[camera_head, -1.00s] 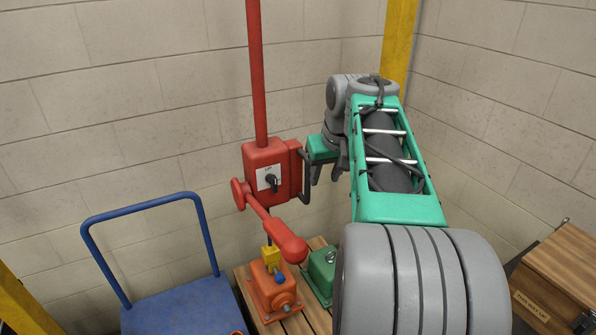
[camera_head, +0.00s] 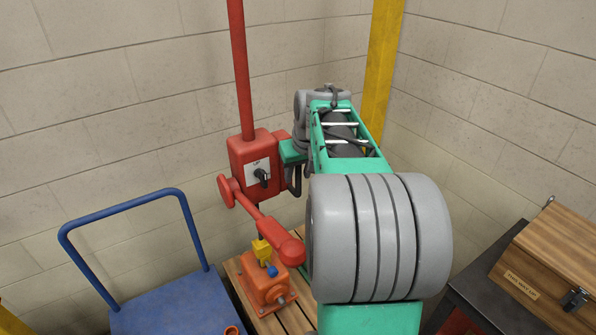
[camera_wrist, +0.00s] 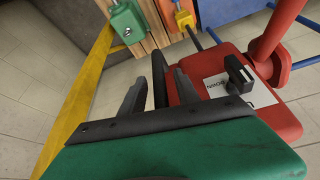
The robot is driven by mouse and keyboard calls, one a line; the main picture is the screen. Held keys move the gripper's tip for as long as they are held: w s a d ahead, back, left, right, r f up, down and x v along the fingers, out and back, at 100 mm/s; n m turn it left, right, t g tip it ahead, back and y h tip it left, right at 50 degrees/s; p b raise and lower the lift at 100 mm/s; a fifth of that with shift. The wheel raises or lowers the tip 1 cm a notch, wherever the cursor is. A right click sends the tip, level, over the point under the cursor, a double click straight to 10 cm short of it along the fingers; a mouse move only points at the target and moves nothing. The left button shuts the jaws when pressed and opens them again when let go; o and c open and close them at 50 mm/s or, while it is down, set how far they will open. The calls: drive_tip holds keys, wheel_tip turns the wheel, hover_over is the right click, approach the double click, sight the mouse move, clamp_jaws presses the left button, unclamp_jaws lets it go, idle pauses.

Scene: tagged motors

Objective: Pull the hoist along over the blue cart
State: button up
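The red hoist (camera_head: 252,152) hangs on a red pole, with a white label and black knob on its front. The hoist also shows in the wrist view (camera_wrist: 285,115). Its black handle (camera_wrist: 159,78) stands between the two fingers of my gripper (camera_wrist: 160,82), with gaps visible on both sides. My gripper is open around the handle; in the head view my arm mostly hides it. The blue cart (camera_head: 172,308) with its tube push bar is at the lower left, left of the hoist. An orange motor (camera_head: 265,290) with a yellow block on top sits below the hoist.
The orange motor stands on a wooden slatted pallet (camera_head: 237,278). A green motor (camera_wrist: 126,20) is beside it in the wrist view. A yellow post (camera_head: 381,75) stands behind my arm. A wooden box (camera_head: 550,255) on a dark table is at the right. Block walls close the corner.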

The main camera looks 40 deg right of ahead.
drive_tip(key=shift+c, duration=0.4)
clamp_jaws()
idle(0.9)
